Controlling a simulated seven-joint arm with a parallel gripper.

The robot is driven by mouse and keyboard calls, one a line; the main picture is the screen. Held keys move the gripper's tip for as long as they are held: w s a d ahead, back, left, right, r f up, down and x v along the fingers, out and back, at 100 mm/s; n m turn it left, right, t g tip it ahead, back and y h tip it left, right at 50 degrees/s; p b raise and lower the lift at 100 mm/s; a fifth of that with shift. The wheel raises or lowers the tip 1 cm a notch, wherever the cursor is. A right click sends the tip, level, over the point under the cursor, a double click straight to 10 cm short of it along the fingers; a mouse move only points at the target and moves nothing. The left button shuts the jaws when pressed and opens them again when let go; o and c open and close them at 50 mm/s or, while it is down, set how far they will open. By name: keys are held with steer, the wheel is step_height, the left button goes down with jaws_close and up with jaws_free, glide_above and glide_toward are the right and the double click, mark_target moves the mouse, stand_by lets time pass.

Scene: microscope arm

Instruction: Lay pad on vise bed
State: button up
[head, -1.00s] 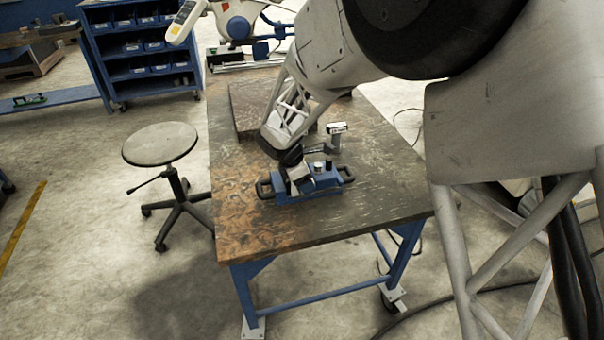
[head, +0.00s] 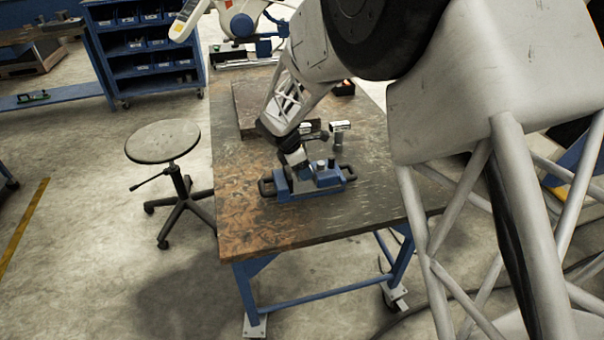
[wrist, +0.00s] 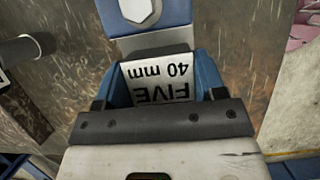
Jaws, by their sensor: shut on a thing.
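The blue vise (head: 315,182) stands on the workbench, with a dark handle at each end. My gripper (head: 288,143) is above the vise's left part. It is shut on a pale, tilted pad (head: 296,157) that shows just under the fingers. In the wrist view my gripper (wrist: 160,98) spans the pad (wrist: 158,82), whose white face reads "FIVE 40 mm" upside down. Whether the pad touches the vise bed cannot be told; the bed is largely hidden.
The workbench (head: 240,224) has free room in front of the vise. A small post with a pale head (head: 339,127) stands behind it at right. A raised plate (head: 246,103) lies farther back. A round stool (head: 162,141) is left of the bench.

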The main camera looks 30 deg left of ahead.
steer(key=shift+w+a, duration=0.3)
steer(key=shift+w, duration=0.05)
steer(key=shift+f, duration=1.75)
steer(key=shift+f, duration=0.1)
steer(key=o, duration=1.6)
steer(key=shift+f, duration=0.1)
steer(key=shift+o, duration=0.2)
steer(key=v, duration=1.2)
